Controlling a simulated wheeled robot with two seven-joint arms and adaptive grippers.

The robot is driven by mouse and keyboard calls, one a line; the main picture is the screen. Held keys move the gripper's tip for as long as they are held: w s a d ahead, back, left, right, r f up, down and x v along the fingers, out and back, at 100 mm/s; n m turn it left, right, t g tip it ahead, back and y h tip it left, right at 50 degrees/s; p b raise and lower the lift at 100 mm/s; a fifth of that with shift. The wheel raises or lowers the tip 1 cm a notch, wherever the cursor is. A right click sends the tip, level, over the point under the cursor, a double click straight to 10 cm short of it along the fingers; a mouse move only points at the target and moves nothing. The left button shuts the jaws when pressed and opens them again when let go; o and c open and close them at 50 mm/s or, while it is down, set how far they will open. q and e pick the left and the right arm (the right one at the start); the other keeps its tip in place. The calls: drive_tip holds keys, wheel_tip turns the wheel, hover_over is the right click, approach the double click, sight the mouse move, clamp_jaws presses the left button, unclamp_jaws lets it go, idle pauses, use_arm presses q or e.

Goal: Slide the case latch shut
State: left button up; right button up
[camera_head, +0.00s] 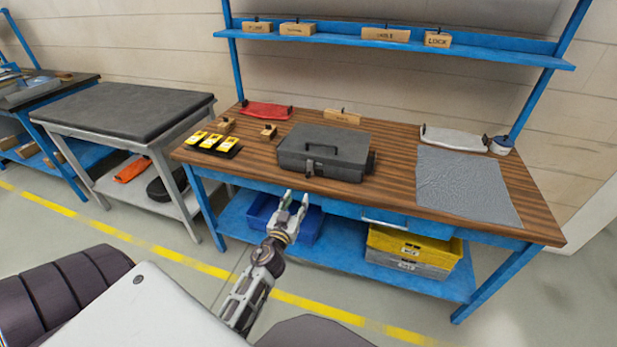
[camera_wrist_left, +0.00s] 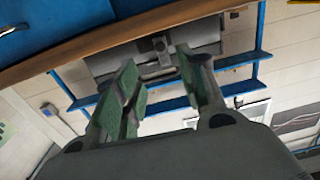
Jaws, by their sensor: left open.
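A dark grey case (camera_head: 325,152) with a front handle sits closed on the wooden workbench (camera_head: 400,190). Its latch (camera_head: 309,169) shows as a small dark part on the front, left of the middle; its exact position is too small to tell. My left gripper (camera_head: 294,200) is open and empty, in front of the bench edge and below the case, apart from it. In the left wrist view the case (camera_wrist_left: 110,62) lies beyond my open fingers (camera_wrist_left: 160,85), with the latch (camera_wrist_left: 160,50) between and past the fingertips. My right gripper is not in view.
Yellow-marked items (camera_head: 212,142) lie left of the case, and a grey mat (camera_head: 465,185) lies right. A shelf (camera_head: 400,42) with labelled blocks spans above. Bins (camera_head: 410,250) stand below.

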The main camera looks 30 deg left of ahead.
sight(307, 177)
use_arm(q)
drive_tip(key=shift+p+x, duration=1)
drive_tip(key=shift+x, duration=5.7)
drive_tip(key=shift+a, duration=0.1)
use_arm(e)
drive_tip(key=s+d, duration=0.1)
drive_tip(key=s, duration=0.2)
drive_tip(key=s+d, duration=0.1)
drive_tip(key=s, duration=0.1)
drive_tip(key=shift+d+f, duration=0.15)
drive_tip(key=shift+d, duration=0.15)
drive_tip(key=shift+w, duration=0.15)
use_arm(q)
clamp_jaws()
